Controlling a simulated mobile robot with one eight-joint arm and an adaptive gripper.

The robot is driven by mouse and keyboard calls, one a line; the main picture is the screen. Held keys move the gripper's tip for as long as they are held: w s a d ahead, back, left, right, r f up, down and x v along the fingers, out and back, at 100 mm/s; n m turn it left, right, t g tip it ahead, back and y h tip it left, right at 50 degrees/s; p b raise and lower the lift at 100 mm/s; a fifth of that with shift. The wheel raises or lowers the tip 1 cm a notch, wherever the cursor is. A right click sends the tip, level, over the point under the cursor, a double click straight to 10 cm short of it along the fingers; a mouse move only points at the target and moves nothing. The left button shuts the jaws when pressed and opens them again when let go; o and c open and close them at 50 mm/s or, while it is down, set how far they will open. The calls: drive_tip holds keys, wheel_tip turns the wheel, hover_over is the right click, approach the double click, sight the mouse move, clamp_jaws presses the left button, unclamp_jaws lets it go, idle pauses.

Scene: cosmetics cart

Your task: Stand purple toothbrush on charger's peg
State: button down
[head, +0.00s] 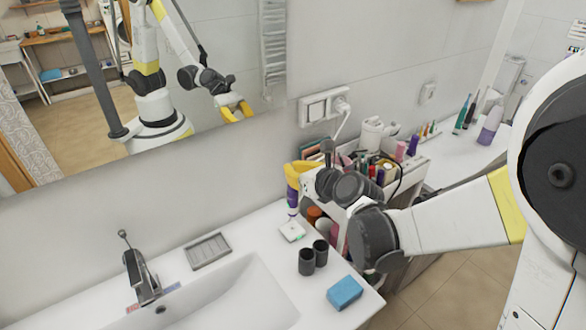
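The purple toothbrush (292,197) is upright beneath the yellow fingers of my gripper (296,172), which appear closed around its upper part. The fingers hide its top. The charger (292,232) is a small white block with a green light, on the white counter near the wall. The toothbrush's lower end is just above or at the charger's back edge. The peg cannot be made out, and I cannot tell whether toothbrush and charger touch.
A cart (405,167) crowded with cosmetics stands right of my gripper, partly behind my arm. Two dark cups (313,257) and a blue sponge (345,292) are in front of the charger. A grey soap dish (208,250) and sink (225,300) lie left. A mirror (130,90) covers the wall.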

sight(295, 190)
drive_tip(key=shift+f+b, duration=1.8)
drive_tip(key=shift+f, duration=0.45)
drive_tip(key=shift+f+b, duration=1.3)
drive_tip(key=shift+b, duration=0.15)
drive_tip(key=c, duration=1.5)
unclamp_jaws()
drive_tip(key=shift+c, duration=0.2)
drive_tip(key=shift+r, duration=0.1)
drive_tip(key=v, duration=1.2)
drive_tip(key=shift+a, duration=0.15)
drive_tip(key=s+d+f+n+g+h, duration=0.1)
drive_tip(key=s+d+n, duration=0.5)
drive_tip(key=n, duration=0.8)
drive_tip(key=s+d+f+n+g+h, duration=0.2)
drive_tip(key=s+d+n+h, duration=0.3)
drive_tip(key=s+n, duration=0.6)
drive_tip(key=d+n+g, duration=0.1)
drive_tip(key=n, duration=0.3)
drive_tip(key=shift+s+d+f+n+g+h, duration=0.25)
drive_tip(key=shift+d+n+g+h, duration=0.05)
drive_tip(key=shift+d+h, duration=0.1)
